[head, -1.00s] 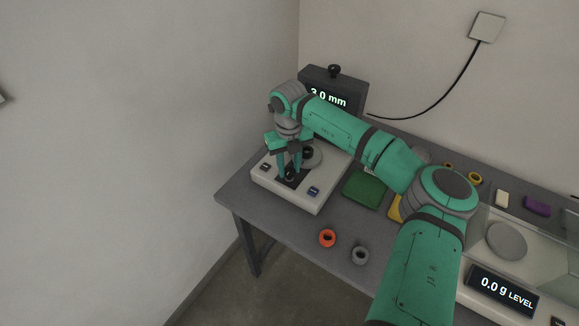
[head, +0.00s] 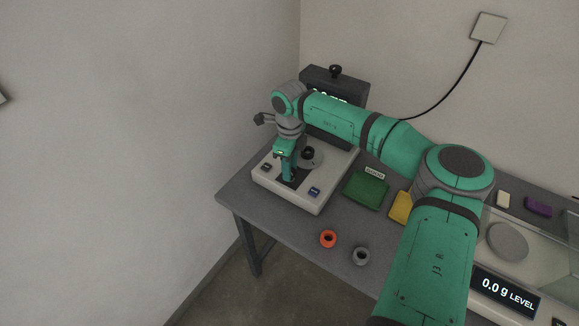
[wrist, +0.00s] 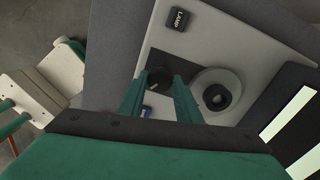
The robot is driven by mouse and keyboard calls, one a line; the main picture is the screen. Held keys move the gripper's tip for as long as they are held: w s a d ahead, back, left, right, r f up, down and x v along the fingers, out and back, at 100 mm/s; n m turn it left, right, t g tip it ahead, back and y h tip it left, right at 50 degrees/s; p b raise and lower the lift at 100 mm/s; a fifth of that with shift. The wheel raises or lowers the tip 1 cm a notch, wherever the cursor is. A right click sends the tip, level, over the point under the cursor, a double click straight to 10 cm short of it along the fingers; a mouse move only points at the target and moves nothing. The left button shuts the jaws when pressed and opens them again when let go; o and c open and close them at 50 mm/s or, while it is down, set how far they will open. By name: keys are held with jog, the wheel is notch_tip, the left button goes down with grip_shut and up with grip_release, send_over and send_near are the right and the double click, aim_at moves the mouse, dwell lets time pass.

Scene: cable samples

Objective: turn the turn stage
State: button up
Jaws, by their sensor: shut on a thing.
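The pale instrument base (head: 318,198) stands at the left end of the grey table. A dark square plate (wrist: 155,60) is set in its top, with a small round black knob on it (wrist: 158,76); I take this for the turn stage. My gripper (head: 288,178) points down at this plate, and its fingers (wrist: 160,84) are shut on the knob, one on either side. In the head view the fingers mostly hide the knob. A pale round disc (wrist: 234,82) with a black ring-shaped piece (wrist: 217,97) on it sits beside the right finger.
A LAMP button (wrist: 179,19) and a blue button (head: 314,191) are on the base. A dark display (head: 350,82) stands behind, partly hidden by my arm. Green (head: 367,190) and yellow (head: 400,208) pads, an orange ring (head: 327,239) and a grey ring (head: 361,256) lie to the right.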

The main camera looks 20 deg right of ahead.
jog(key=shift+s+d+f, duration=0.1)
jog(key=shift+d, duration=0.15)
jog(key=shift+a+n, duration=0.1)
jog(key=shift+n, duration=0.3)
jog(key=o, duration=1.1)
jog(key=shift+c, duration=0.2)
jog(key=shift+r, duration=0.35)
notch_tip(320, 180, up, 10)
jog(key=shift+r, duration=0.1)
